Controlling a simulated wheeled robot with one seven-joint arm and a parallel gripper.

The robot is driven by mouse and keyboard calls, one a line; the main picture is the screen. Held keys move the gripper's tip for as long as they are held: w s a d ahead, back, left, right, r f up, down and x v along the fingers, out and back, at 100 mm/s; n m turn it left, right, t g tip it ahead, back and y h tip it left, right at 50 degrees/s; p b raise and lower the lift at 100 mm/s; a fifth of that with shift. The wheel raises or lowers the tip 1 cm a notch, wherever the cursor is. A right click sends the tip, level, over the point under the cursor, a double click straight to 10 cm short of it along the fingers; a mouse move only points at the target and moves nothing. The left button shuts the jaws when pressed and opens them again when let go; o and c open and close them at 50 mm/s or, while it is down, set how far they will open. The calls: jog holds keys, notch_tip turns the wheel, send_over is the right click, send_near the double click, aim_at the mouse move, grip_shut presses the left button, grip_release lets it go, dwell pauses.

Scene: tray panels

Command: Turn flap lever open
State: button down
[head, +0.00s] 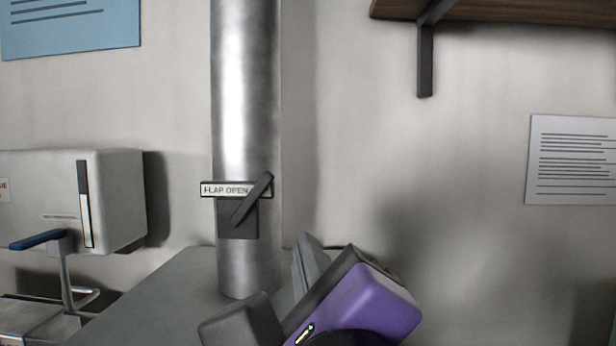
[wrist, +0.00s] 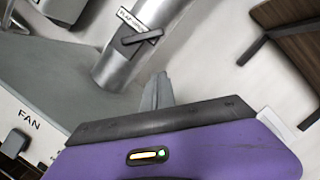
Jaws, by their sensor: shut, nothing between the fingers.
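The flap lever (head: 252,198) is a dark bar on the front of a metal pipe (head: 245,90). It slants from lower left to upper right across a white label (head: 222,189) reading "FLAP OPEN", and covers the label's right part. A dark plate (head: 238,228) sits behind its lower end. In the wrist view, the lever (wrist: 142,37) lies near the top, beside the label. My gripper (head: 307,250) is to the lower right of the lever, apart from it. Its grey fingers (wrist: 157,80) are together and empty.
A grey surface (head: 185,290) lies around the pipe's foot. A white dispenser-like box (head: 110,190) with a blue handle (head: 38,239) stands at left. A wooden shelf (head: 500,12) with a dark bracket is at upper right. A "FAN" panel (wrist: 30,120) shows in the wrist view.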

aim_at(251, 200)
jog(key=w+a+r+p, duration=0.3)
jog(key=w+p, duration=0.3)
jog(key=w, duration=0.2)
jog(key=shift+a+r+p, duration=0.3)
jog(key=shift+a+r, duration=0.05)
jog(key=shift+a, duration=0.3)
